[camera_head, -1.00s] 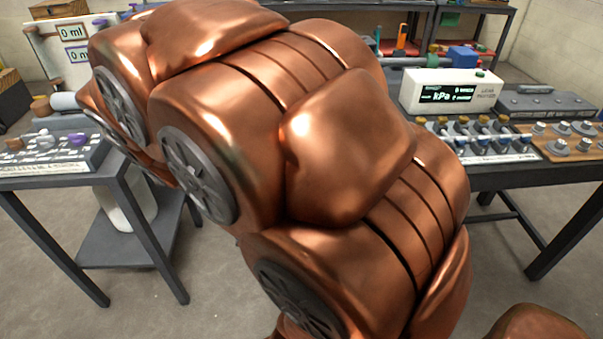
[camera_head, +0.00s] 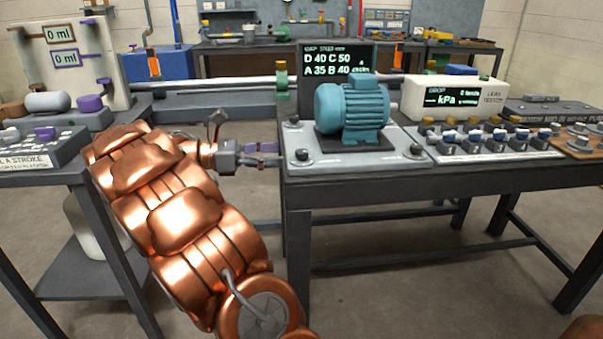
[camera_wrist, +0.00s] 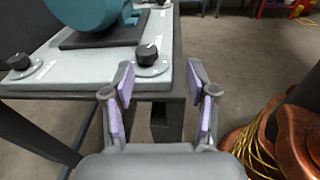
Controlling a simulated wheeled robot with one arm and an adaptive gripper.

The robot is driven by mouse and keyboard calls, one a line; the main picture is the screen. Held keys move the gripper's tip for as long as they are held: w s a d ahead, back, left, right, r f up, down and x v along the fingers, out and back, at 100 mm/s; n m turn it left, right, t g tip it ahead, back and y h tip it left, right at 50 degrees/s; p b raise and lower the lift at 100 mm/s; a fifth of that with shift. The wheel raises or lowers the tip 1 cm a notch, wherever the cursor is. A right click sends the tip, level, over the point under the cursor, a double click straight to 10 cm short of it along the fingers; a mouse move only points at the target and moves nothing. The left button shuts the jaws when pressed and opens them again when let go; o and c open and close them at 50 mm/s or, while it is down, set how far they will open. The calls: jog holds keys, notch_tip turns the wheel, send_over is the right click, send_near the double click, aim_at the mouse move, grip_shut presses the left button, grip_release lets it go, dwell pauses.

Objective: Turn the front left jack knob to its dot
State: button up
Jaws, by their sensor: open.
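The front left jack knob (camera_head: 302,154) is a small black knob at the near left corner of the grey base plate (camera_head: 345,160) under a teal motor (camera_head: 352,108). In the wrist view the same knob (camera_wrist: 148,54) sits on a round grey disc with white marks beside it; I cannot make out which mark is the dot. My gripper (camera_head: 268,154) is just left of the plate, pointing right towards it. In the wrist view my gripper (camera_wrist: 160,88) is open and empty, its purple-padded fingers apart, with the knob beyond them and not touched.
The back left knob (camera_head: 294,118) and front right knob (camera_head: 416,149) stand on the same plate. A dark display (camera_head: 338,68) is behind the motor. Floor is open in front of the bench.

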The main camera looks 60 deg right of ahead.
aim_at(302, 151)
jog(key=shift+g, duration=0.5)
jog(key=shift+s+d+f+b, duration=0.2)
jog(key=shift+s+d+b, duration=0.5)
jog(key=shift+d, duration=0.4)
jog(key=shift+s+d+f+b, duration=0.2)
jog(key=shift+s+d+b, duration=0.45)
jog(key=shift+d, duration=0.4)
jog(key=shift+s+d+f+b, duration=0.2)
jog(key=shift+s+d+b, duration=0.45)
jog(key=shift+d, duration=0.45)
jog(key=shift+s, duration=0.1)
grip_shut()
jog(key=shift+s+r+n+h+p, duration=0.1)
jog(key=shift+r+n+h+p, duration=0.15)
jog(key=shift+h+p, duration=0.4)
